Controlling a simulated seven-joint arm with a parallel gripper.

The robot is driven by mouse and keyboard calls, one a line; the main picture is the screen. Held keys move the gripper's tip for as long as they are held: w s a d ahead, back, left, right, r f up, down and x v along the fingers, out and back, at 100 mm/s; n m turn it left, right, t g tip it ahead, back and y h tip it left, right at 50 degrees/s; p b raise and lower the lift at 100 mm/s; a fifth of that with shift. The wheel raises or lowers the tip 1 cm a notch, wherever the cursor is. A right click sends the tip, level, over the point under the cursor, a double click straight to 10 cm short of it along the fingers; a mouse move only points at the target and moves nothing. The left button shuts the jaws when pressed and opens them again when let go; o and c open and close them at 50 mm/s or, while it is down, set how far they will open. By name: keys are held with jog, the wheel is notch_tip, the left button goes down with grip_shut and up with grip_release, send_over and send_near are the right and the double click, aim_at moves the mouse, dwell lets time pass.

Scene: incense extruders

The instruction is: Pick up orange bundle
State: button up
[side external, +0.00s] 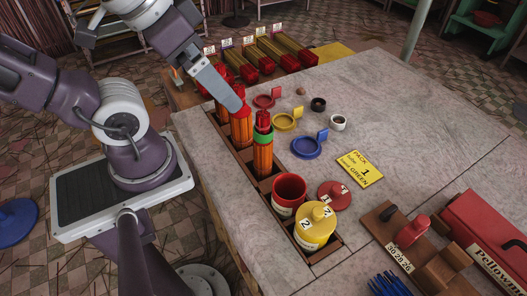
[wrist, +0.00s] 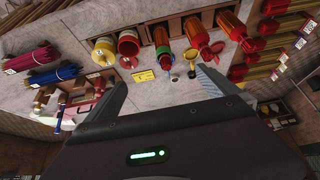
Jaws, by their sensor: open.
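Several orange, ribbed, upright bundles stand in a row in the wooden slot of the table. One has a green collar (side external: 263,155), and one with a red top (side external: 241,130) is just behind it. They also show in the wrist view, the green-collared one (wrist: 161,37) and a red-collared one (wrist: 194,30). My gripper (side external: 230,95) is above the back end of this row, beside the red-topped bundle; I cannot tell whether it touches. In the wrist view my gripper (wrist: 161,78) has its fingers wide apart with nothing between them.
A red cup (side external: 289,188) and a yellow lidded canister (side external: 315,228) stand at the row's front end. Ring-shaped caps, including a blue one (side external: 307,147), lie to the right. A yellow card (side external: 360,169) lies flat. Red-ended bundles (side external: 265,58) lie behind.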

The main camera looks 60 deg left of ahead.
aim_at(260, 114)
jog(key=c, duration=0.6)
jog(key=w+f+m+g, duration=0.2)
jog(key=w+f+m, duration=0.1)
jog(key=m, duration=0.2)
jog(key=w+a+f+m+g, duration=0.1)
jog(key=w+f+m, duration=0.2)
jog(key=f+m, duration=0.1)
jog(key=w+f+m+g, duration=0.2)
jog(key=w+f+m, duration=0.1)
jog(key=f+m, duration=0.1)
jog(key=shift+a+f+m+g, duration=0.15)
jog(key=shift+m+g, duration=0.15)
jog(key=shift+m, duration=0.5)
jog(key=shift+f, duration=0.35)
jog(key=f, duration=0.6)
jog(key=shift+w+f, duration=0.25)
jog(key=shift+w, duration=0.15)
